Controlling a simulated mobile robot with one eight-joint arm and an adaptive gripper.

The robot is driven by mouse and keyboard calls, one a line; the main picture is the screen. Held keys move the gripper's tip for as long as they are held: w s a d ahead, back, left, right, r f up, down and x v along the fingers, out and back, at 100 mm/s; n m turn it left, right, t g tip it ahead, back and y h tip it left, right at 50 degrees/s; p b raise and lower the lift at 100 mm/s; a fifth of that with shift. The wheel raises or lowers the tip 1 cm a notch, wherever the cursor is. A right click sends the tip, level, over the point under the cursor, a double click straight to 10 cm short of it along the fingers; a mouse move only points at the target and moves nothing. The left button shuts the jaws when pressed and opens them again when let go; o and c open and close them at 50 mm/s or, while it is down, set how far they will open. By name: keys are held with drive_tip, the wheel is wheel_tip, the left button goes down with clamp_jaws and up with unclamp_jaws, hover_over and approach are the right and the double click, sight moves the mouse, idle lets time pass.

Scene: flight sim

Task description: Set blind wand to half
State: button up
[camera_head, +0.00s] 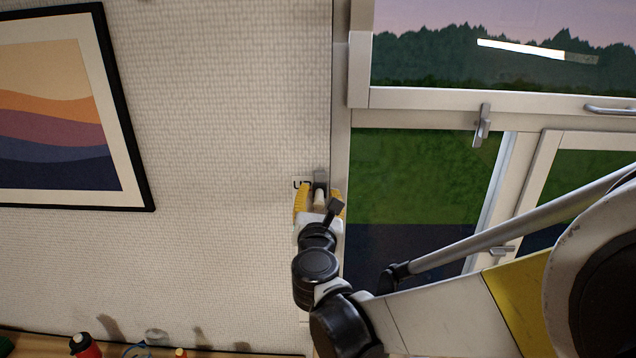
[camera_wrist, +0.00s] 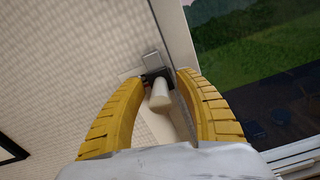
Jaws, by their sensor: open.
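The blind wand control (camera_wrist: 160,93) shows in the wrist view as a pale rounded handle on a dark mount against the wall beside the window frame. My gripper (camera_wrist: 158,78) is open, with one yellow finger on each side of the handle. I cannot tell whether either finger touches it. In the head view my gripper (camera_head: 320,190) is at the wall just left of the window, and its fingers partly hide the handle (camera_head: 319,198).
A window with white frames (camera_head: 420,98) and metal handles (camera_head: 482,125) stands to the right. A framed picture (camera_head: 60,110) hangs on the left wall. A shelf or table at the lower left holds a red bottle (camera_head: 85,346) and small items. The wall between is clear.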

clamp_jaws()
drive_tip(key=shift+s+r, duration=0.1)
wheel_tip(320, 180, down, 25)
drive_tip(key=b, duration=2.1)
